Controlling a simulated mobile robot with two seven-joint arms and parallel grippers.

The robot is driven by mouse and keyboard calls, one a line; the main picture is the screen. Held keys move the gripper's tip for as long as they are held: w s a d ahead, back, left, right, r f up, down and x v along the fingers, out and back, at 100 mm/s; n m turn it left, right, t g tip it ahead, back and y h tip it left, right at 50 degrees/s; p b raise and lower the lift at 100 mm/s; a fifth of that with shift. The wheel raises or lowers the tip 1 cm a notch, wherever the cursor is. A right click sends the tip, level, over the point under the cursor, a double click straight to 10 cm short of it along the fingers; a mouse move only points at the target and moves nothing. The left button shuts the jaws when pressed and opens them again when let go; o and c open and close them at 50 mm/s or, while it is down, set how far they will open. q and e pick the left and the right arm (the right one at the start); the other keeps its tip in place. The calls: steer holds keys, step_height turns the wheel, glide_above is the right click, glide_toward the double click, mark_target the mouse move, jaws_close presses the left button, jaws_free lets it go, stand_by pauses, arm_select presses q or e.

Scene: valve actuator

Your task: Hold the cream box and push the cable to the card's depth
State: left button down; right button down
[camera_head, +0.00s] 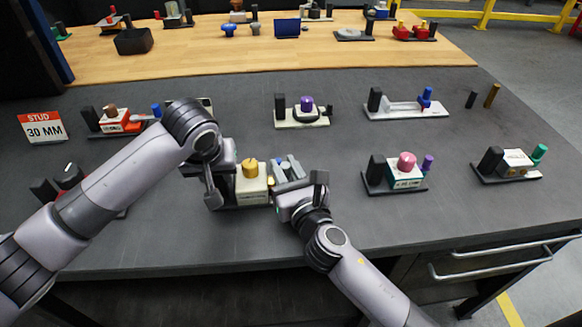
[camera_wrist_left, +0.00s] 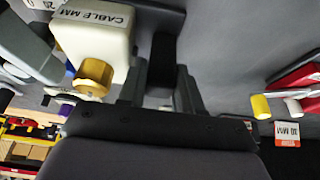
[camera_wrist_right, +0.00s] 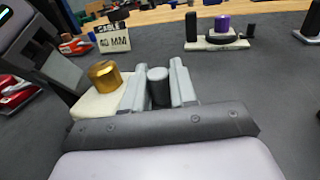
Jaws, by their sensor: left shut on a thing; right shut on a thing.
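The cream box (camera_head: 252,187) stands near the table's front edge with a gold knob (camera_head: 250,168) on top. Its label reads "CABLE MM" in the left wrist view (camera_wrist_left: 95,18). My left gripper (camera_head: 212,190) is shut on a black upright post (camera_wrist_left: 163,58) beside the box. My right gripper (camera_head: 288,172) is on the box's other side, shut on a grey cylinder (camera_wrist_right: 158,84), which appears to be the cable. How deep it sits cannot be told. A card reading "40 MM" (camera_wrist_right: 114,39) stands behind; its top line is partly hidden.
A "STUD 30 MM" card (camera_head: 43,127) stands at the left. Similar fixtures stand around: a purple-knob one (camera_head: 303,112) behind, a pink-knob one (camera_head: 405,170) to the right. The grey table (camera_head: 320,225) is clear in front of the right arm. A wooden table (camera_head: 300,60) lies beyond.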

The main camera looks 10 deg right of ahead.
arm_select(q)
steer(key=shift+s+f, duration=0.15)
steer(key=shift+f, duration=0.1)
arm_select(e)
steer(key=c, duration=1)
jaws_free()
steer(key=shift+s, duration=0.1)
steer(key=v, duration=1.2)
arm_select(q)
steer(key=c, duration=0.7)
jaws_free()
steer(key=shift+w+r, duration=0.2)
steer(key=shift+r, duration=0.1)
